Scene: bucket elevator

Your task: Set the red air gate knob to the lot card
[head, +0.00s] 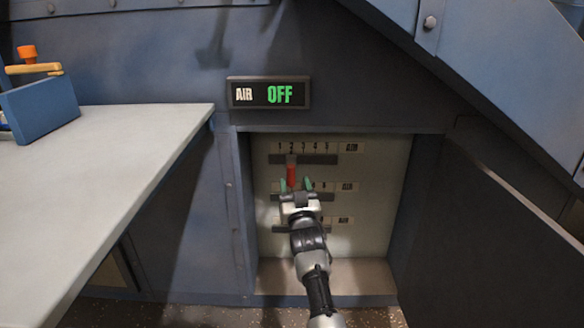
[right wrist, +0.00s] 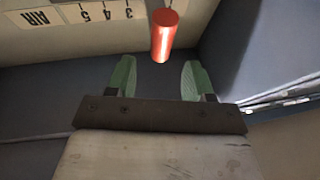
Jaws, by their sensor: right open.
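The red air gate knob (head: 292,170) sticks out of the top slot of the pale panel (head: 380,215), below about the number 2 of the row 1 to 5. My right gripper (head: 297,185) is open just in front of and below the knob, its green fingertips spread. In the right wrist view the red knob (right wrist: 164,35) lies beyond the gap between the open fingers (right wrist: 158,75), with no contact visible. I cannot make out a lot card. My left gripper is out of view.
The panel has lower slots with AIR labels, partly hidden by my right arm. Recess walls and a dark open door (head: 490,235) flank the panel. A grey table (head: 100,160) with a blue box (head: 40,105) stands left.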

